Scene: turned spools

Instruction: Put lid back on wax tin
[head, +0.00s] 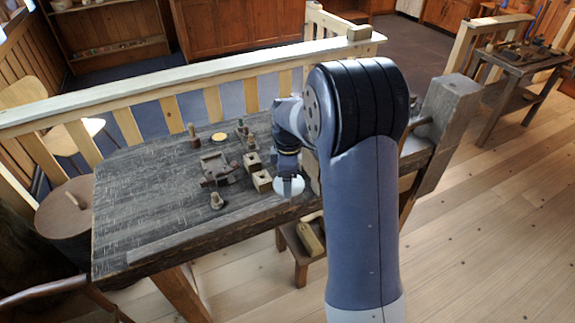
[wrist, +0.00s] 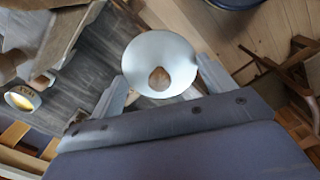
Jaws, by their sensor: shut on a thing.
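The lid (head: 290,187) is a pale silvery disc held at my gripper (head: 288,172), over the front right edge of the workbench. In the wrist view the lid (wrist: 160,46) sits between the two fingers of my gripper (wrist: 162,72), which are shut on its sides. A brown teardrop-shaped patch shows on its face. The wax tin (head: 219,136) stands open near the back of the bench, its round yellow wax showing. The tin also shows at the left of the wrist view (wrist: 22,98). My gripper and the lid are well apart from the tin, to its right and nearer the front.
On the dark workbench (head: 140,190) stand wooden blocks (head: 262,181), a clamp-like fixture (head: 216,168), a spool (head: 216,200) and a turned peg (head: 193,136) beside the tin. A pale railing (head: 180,82) runs behind. The bench's left part is clear.

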